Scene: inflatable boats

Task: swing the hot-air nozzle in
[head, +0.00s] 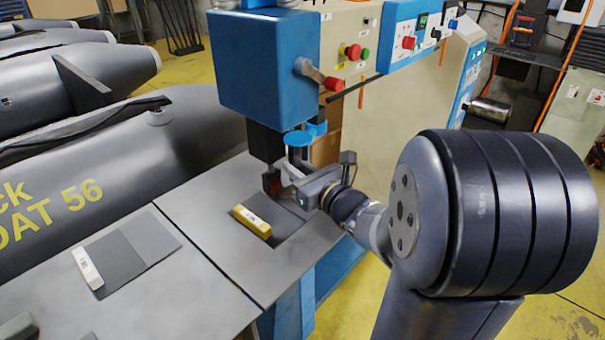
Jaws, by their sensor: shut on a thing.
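The blue welding machine head (268,70) stands over the grey table, with a dark column (264,143) under it. A blue ring-shaped fitting (298,138) beside the column, with a grey stem going down, looks like part of the hot-air nozzle. My gripper (277,185) is just below this fitting, at the foot of the column. It is shut on a small dark part there, apparently the nozzle's lower end. The gripper body hides most of that part, so its exact shape and angle are unclear.
A yellow block (251,222) lies on a dark patch of the table (215,255) near my gripper. A white strip (87,267) lies on a grey sheet at left. A red-knobbed lever (320,76) juts from the machine. Grey inflatable boats (100,170) fill the left.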

